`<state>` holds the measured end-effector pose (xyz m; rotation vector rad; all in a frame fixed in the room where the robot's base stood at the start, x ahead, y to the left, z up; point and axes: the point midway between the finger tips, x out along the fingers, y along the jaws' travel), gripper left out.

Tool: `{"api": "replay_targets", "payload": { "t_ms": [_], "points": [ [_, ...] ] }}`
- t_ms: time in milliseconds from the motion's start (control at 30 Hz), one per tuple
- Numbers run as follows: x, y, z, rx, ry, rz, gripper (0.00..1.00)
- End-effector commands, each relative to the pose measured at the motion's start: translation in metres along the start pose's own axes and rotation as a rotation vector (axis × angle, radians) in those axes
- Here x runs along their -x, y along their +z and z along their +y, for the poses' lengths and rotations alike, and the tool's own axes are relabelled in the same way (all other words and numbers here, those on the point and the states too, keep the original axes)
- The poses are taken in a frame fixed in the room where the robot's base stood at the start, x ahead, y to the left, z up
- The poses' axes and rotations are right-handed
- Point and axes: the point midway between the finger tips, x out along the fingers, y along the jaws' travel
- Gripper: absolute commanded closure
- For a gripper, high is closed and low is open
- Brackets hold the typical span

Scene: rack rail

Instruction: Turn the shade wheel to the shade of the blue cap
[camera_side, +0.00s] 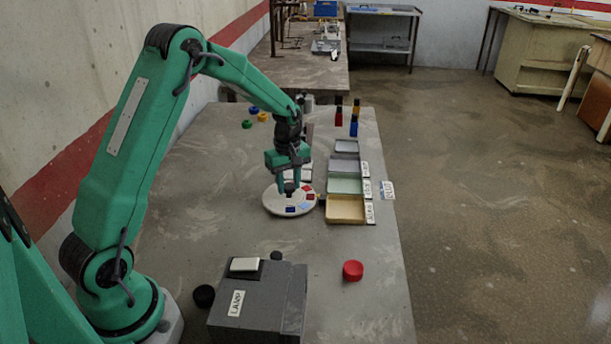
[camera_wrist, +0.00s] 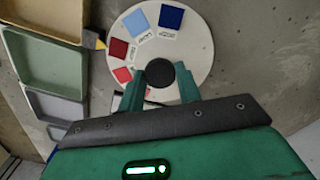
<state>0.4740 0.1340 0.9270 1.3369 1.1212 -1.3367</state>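The shade wheel (camera_side: 272,203) is a pale round disc lying flat on the table. In the wrist view the wheel (camera_wrist: 200,62) shows a light blue patch (camera_wrist: 136,22), a dark blue patch (camera_wrist: 171,16), a dark red patch (camera_wrist: 118,48) and a brighter red patch (camera_wrist: 122,74). A yellow pointer (camera_wrist: 100,44) is at its left rim, nearest the dark red patch. My gripper (camera_wrist: 161,78) is over the wheel's centre, its fingers against both sides of the black knob (camera_wrist: 161,72). A small blue cap (camera_side: 253,109) lies at the table's far left.
Yellow (camera_side: 262,117) and green (camera_side: 246,124) caps lie near the blue one. Several open trays (camera_side: 345,209) stand right of the wheel. Red (camera_side: 339,117) and blue (camera_side: 354,127) bottles stand behind them. A grey box (camera_side: 250,310), a black cap (camera_side: 204,296) and a red cap (camera_side: 352,270) are in front.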

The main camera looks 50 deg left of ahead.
Motion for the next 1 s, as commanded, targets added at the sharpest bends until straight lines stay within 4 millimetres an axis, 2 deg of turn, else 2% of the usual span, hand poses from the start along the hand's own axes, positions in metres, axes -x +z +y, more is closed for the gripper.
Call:
{"api": "replay_targets", "payload": {
  "t_ms": [33, 100, 133, 567, 1000],
  "points": [
    [0.0002, 0.0000, -0.0001, 0.000, 0.000, 0.000, 0.85],
    [0.0003, -0.0001, -0.0001, 0.000, 0.000, 0.000, 0.99],
    [0.0004, -0.0001, -0.0001, 0.000, 0.000, 0.000, 1.00],
    [0.0008, -0.0001, -0.0002, 0.069, 0.000, 0.000, 1.00],
    [0.0012, -0.0002, -0.0002, 0.372, 0.000, 0.000, 1.00]
  ]
}}
